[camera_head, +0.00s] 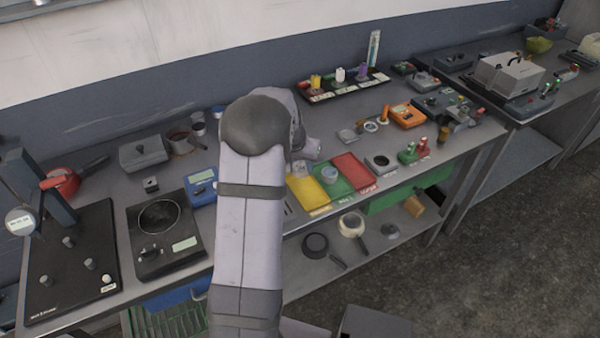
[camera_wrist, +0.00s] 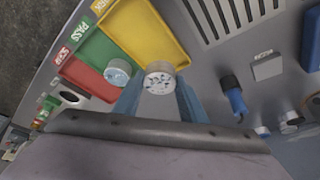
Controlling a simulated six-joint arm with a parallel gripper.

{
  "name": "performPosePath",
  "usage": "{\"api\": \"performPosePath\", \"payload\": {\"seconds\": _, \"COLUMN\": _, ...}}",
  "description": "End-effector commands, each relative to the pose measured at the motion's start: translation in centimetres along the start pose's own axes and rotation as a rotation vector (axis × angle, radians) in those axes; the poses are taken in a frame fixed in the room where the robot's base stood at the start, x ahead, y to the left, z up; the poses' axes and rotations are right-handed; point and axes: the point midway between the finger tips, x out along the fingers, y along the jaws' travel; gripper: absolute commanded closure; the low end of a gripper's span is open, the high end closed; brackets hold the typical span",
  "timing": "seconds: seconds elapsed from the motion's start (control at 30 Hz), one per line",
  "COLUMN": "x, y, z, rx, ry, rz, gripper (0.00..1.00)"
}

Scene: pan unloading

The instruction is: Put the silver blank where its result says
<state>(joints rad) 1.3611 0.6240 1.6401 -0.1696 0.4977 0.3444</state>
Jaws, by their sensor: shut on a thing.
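My gripper (camera_wrist: 160,92) is shut on the silver blank (camera_wrist: 160,76), a short round piece with dark marks on its face. In the wrist view the blank overlaps the yellow tray's (camera_wrist: 150,28) edge; I cannot tell its height. The green tray (camera_wrist: 92,50), labelled PASS, holds another silver round piece (camera_wrist: 118,70). The red tray (camera_wrist: 78,72) lies beyond it, its label only partly readable. In the head view my arm hides the gripper and the held blank; the yellow (camera_head: 312,195), green (camera_head: 342,187) and red (camera_head: 360,172) trays lie side by side.
A blue meter (camera_head: 203,186) and a black device with a ring (camera_head: 160,243) stand left of my arm. A black rack of coloured items (camera_head: 342,88) is at the back. Small tools and an orange device (camera_head: 408,116) stand right of the trays. A slotted plate (camera_wrist: 225,15) adjoins the yellow tray.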

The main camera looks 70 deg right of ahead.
Motion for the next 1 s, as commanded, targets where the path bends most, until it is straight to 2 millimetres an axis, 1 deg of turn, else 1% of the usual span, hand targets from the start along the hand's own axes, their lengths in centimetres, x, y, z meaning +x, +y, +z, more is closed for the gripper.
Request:
{"api": "performPosePath", "payload": {"seconds": 0.13, "x": 0.8, "y": 0.0, "z": 0.4, "rx": 0.000, "ry": -0.003, "rz": 0.001, "gripper": 0.92}}
{"api": "performPosePath", "payload": {"seconds": 0.3, "x": 2.6, "y": 0.0, "z": 1.2, "rx": -0.001, "ry": -0.004, "rz": 0.001, "gripper": 0.92}}
{"api": "performPosePath", "payload": {"seconds": 0.4, "x": 3.2, "y": 0.0, "z": 1.4, "rx": -0.001, "ry": -0.002, "rz": 0.000, "gripper": 0.92}}
{"api": "performPosePath", "payload": {"seconds": 0.83, "x": 3.8, "y": 0.0, "z": 1.6, "rx": -0.001, "ry": 0.000, "rz": 0.000, "gripper": 0.92}}
{"api": "performPosePath", "payload": {"seconds": 0.87, "x": 3.7, "y": 0.0, "z": 1.6, "rx": -0.001, "ry": -0.001, "rz": 0.000, "gripper": 0.55}}
{"api": "performPosePath", "payload": {"seconds": 0.9, "x": 3.7, "y": 0.0, "z": 1.6, "rx": -0.001, "ry": -0.001, "rz": 0.000, "gripper": 0.45}}
{"api": "performPosePath", "payload": {"seconds": 0.93, "x": 3.7, "y": 0.0, "z": 1.6, "rx": -0.001, "ry": -0.001, "rz": 0.000, "gripper": 0.43}}
{"api": "performPosePath", "payload": {"seconds": 1.0, "x": 3.7, "y": 0.0, "z": 1.6, "rx": -0.001, "ry": -0.001, "rz": 0.000, "gripper": 0.43}}
